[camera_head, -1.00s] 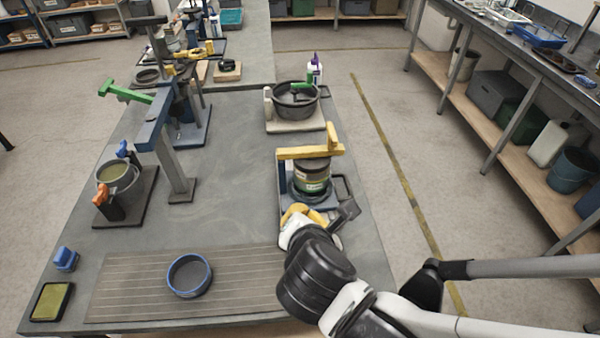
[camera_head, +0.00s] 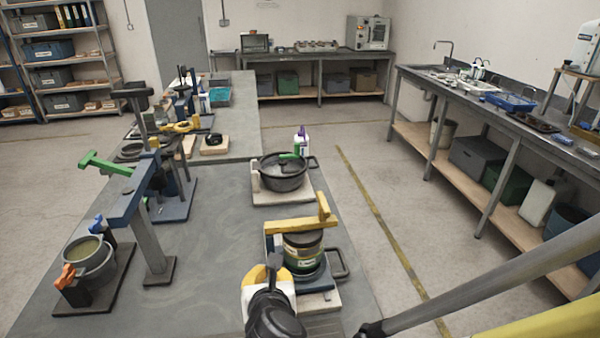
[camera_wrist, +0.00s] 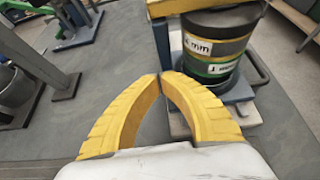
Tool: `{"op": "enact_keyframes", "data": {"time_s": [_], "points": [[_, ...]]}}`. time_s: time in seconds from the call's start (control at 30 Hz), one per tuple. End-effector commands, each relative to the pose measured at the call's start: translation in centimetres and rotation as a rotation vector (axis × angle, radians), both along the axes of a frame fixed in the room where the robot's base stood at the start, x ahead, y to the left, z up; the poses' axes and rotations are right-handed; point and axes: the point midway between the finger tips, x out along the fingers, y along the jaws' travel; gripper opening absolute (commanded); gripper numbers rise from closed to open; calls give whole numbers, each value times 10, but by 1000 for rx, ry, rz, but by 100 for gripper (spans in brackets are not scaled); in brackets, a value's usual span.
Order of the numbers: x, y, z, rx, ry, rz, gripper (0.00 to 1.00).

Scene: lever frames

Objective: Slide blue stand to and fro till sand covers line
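A blue stand (camera_head: 270,243) holds a stack of round sieves (camera_head: 303,252) under a yellow bar (camera_head: 300,225) with an upturned end. In the wrist view the stack (camera_wrist: 212,47) has a yellow band marked "mm" above a green band, and the blue base (camera_wrist: 238,93) shows below it. My gripper (camera_head: 272,262) is just in front and left of the stand. In the wrist view its yellow fingers (camera_wrist: 161,76) meet at the tips with nothing between them. They appear apart from the stand. I can make out no sand or line on this stack.
Another blue-based stand (camera_head: 176,203) with a green lever (camera_head: 106,163) stands left. A grey pot (camera_head: 88,258) is at front left, and a dark pan (camera_head: 283,172) sits behind the sieve stack. Bare bench top (camera_head: 215,225) lies between the stands.

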Motion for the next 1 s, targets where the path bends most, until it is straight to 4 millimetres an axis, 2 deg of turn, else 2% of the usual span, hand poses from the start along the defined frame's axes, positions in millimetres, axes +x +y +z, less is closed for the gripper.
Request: {"op": "enact_keyframes", "data": {"time_s": [0.2, 0.67, 1.0], "points": [[19, 4, 0, 1, 1, -2, 0], [27, 6, 1, 1, 1, -2, 0], [96, 23, 1, 0, 1, -3, 0]]}}
